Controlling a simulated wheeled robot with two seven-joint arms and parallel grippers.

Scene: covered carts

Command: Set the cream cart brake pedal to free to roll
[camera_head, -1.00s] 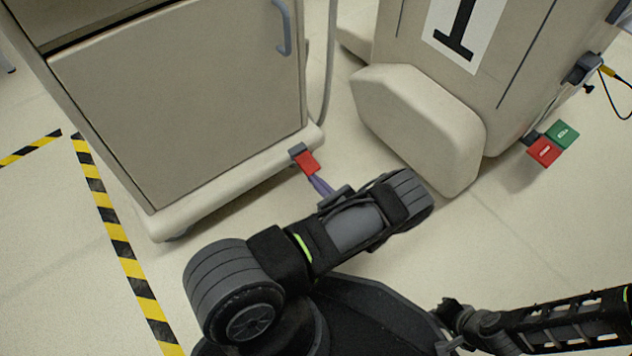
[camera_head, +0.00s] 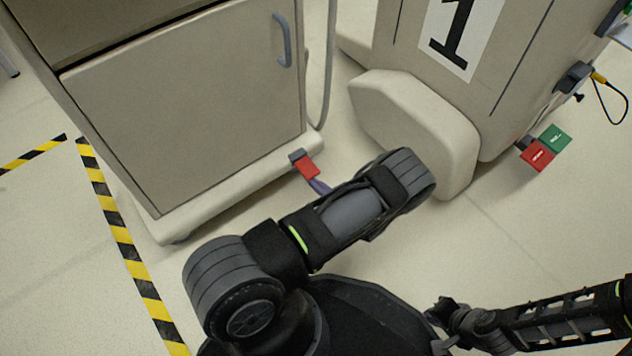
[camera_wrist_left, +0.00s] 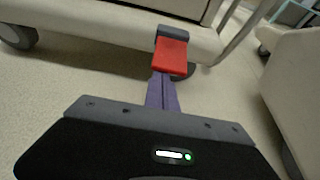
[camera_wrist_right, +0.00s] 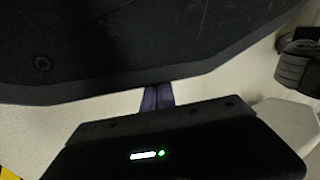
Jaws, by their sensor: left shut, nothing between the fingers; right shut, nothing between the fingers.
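The cream cart (camera_head: 190,100) stands at the left with a closed door and a low base ledge. Its brake pedal (camera_head: 307,167), a red plate on a grey mount, juts from the ledge's right end; it also shows in the left wrist view (camera_wrist_left: 171,55). My left gripper (camera_head: 318,186) is shut and empty, its purple fingertips (camera_wrist_left: 164,76) right at the pedal's near lower edge. I cannot tell whether they touch it. My forearm hides the gripper body in the head view. My right gripper (camera_wrist_right: 158,90) is shut and empty, close by a dark panel, away from the pedal.
Another cream unit (camera_head: 465,70) marked "1" stands at the right, with a bulging foot (camera_head: 415,130) near my left arm. It has a red pedal (camera_head: 538,155) and a green pedal (camera_head: 554,138). Striped floor tape (camera_head: 120,235) runs at the left. Floor between the units is narrow.

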